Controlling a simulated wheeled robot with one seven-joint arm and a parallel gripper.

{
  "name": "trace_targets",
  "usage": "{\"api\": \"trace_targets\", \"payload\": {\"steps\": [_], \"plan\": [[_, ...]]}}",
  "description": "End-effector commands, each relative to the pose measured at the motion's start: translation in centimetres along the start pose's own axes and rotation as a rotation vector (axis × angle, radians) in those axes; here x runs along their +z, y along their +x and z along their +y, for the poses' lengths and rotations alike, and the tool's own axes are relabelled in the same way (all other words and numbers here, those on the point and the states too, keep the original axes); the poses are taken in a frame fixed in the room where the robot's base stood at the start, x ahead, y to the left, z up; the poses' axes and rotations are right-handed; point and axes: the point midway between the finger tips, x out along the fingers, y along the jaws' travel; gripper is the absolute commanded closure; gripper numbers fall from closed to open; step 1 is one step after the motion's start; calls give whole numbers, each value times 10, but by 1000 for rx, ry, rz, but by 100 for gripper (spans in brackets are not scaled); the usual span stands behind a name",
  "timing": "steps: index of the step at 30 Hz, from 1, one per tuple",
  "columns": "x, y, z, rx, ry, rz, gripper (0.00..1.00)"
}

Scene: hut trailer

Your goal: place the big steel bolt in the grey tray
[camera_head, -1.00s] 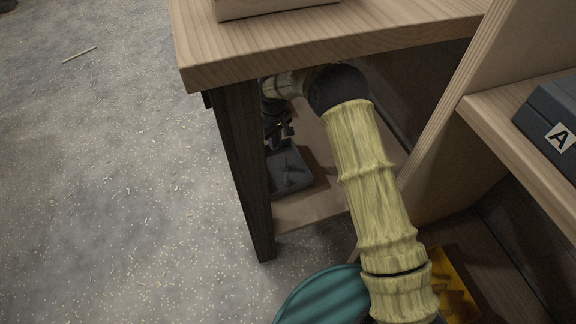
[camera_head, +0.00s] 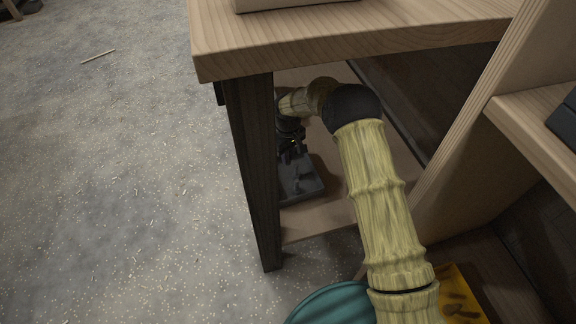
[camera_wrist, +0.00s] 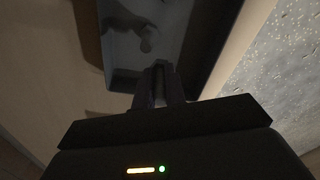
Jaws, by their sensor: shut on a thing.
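The grey tray (camera_head: 306,190) lies on the low wooden shelf under the bench, just behind the dark leg. It also shows at the top of the wrist view (camera_wrist: 120,52), with a small greyish shape (camera_wrist: 146,40) inside that I cannot make out. My gripper (camera_head: 293,155) is over the tray's far part and points down. In the wrist view, my gripper (camera_wrist: 160,72) has its fingers close together at the tray's near edge. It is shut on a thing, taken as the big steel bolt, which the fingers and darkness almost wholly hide.
The bench top (camera_head: 350,40) hangs over my arm, and its dark leg (camera_head: 252,165) stands close left of my gripper. A wooden upright (camera_head: 460,150) stands to the right. A teal round object (camera_head: 335,305) is at the bottom. Open speckled floor (camera_head: 110,190) lies left.

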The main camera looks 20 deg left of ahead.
Motion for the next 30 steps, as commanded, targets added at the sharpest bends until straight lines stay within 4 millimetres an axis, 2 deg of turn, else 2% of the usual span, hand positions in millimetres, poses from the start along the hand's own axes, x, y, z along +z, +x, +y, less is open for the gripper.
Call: {"api": "trace_targets", "payload": {"steps": [5,9,13,26,27,30], "plan": [[0,8,0,0,0,-1,100],[1,33,1,-1,2,-1,100],[1,49,1,0,2,0,100],[1,52,2,0,3,-1,100],[2,53,2,0,4,-1,86],[2,53,3,0,5,-1,66]]}}
